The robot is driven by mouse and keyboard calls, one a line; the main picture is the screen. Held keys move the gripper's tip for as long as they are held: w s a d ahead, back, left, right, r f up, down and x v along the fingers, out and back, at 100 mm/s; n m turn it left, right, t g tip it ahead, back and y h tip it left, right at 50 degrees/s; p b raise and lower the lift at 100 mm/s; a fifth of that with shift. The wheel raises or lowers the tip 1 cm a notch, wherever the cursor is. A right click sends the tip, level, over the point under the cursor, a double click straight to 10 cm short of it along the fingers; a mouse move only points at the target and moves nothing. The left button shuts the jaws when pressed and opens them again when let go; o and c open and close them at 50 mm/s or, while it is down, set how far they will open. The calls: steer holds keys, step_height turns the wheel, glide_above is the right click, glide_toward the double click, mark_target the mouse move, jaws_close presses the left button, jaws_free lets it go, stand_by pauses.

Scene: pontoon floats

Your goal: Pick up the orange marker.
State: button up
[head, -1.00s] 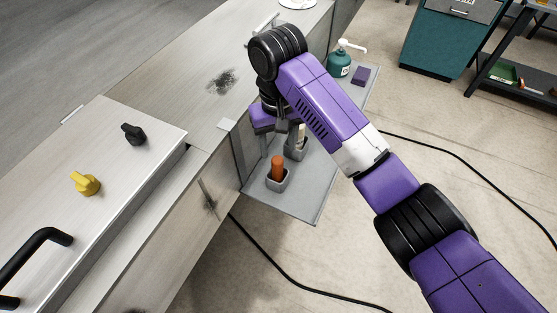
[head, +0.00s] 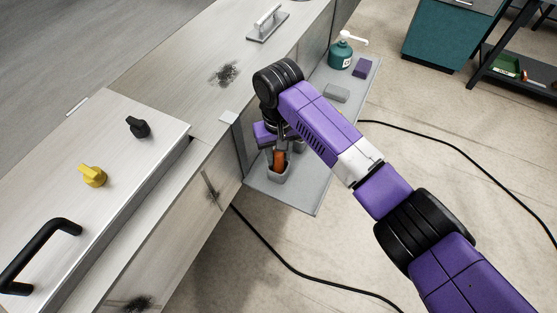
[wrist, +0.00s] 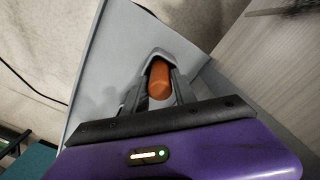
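The orange marker (head: 279,160) stands upright in a small grey holder (head: 278,174) on the grey side shelf. It also shows in the wrist view (wrist: 160,79), between the two fingers. My gripper (wrist: 159,92) points down around the marker's upper part, one finger on each side. The fingers look open, with a narrow gap visible beside the marker. In the head view my gripper (head: 281,147) partly covers the marker, and its lower end is hidden inside the holder.
A second grey holder is mostly hidden behind my arm. Farther back on the shelf (head: 295,196) are a grey block (head: 336,93), a purple block (head: 362,67) and a green pump bottle (head: 341,53). The counter with knobs borders the shelf on the left.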

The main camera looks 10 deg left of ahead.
jaws_close()
steer(key=shift+r, duration=0.1)
